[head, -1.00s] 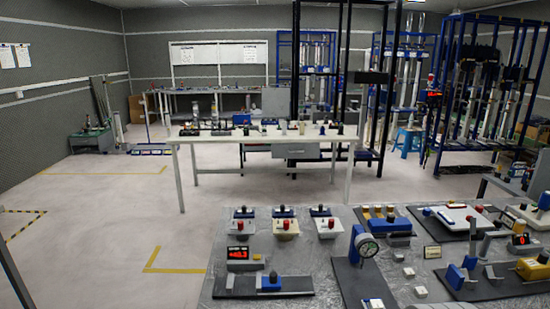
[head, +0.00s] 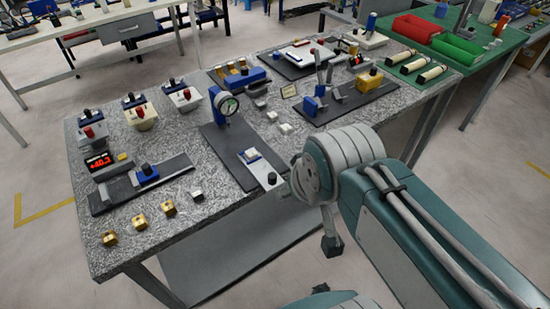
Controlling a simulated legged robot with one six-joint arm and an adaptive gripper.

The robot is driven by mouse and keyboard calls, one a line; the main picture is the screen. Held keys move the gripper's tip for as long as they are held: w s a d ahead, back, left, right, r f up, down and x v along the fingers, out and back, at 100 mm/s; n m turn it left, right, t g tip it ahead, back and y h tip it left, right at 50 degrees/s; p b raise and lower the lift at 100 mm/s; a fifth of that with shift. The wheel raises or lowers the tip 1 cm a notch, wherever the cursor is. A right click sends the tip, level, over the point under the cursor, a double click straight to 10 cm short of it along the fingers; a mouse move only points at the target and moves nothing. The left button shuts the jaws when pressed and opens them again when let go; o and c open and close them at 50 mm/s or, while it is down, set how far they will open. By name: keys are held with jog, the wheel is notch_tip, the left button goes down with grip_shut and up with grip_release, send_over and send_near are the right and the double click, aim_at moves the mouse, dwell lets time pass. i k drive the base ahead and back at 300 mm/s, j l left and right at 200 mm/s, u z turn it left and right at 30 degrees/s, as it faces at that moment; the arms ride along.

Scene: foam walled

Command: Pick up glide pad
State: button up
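I cannot tell for sure which piece is the glide pad. Small loose blocks that could include it lie on the speckled grey table (head: 221,187): gold blocks (head: 139,221) along the front left edge, a silver block (head: 197,194) beside them, and white blocks (head: 285,128) near the middle. My teal and grey arm reaches in from the lower right, beside the table's front edge. I cannot make out my gripper's fingers.
A dial gauge on a blue stand (head: 224,102) rises mid-table. A red digital display (head: 99,161) and a slide fixture (head: 146,174) stand at the left. A green table (head: 464,72) with red (head: 415,28) and green bins (head: 457,49) adjoins at the right. Floor at left is clear.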

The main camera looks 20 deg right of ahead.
aim_at(251, 154)
jog(key=z, duration=1.5)
jog(key=u, duration=0.6)
jog(key=i+u, duration=0.15)
jog(key=u, duration=0.3)
jog(key=i+l+u, duration=0.1)
jog(key=u, duration=0.35)
jog(key=i+l+u, duration=0.2)
jog(key=u, duration=0.25)
jog(key=i+l, duration=0.1)
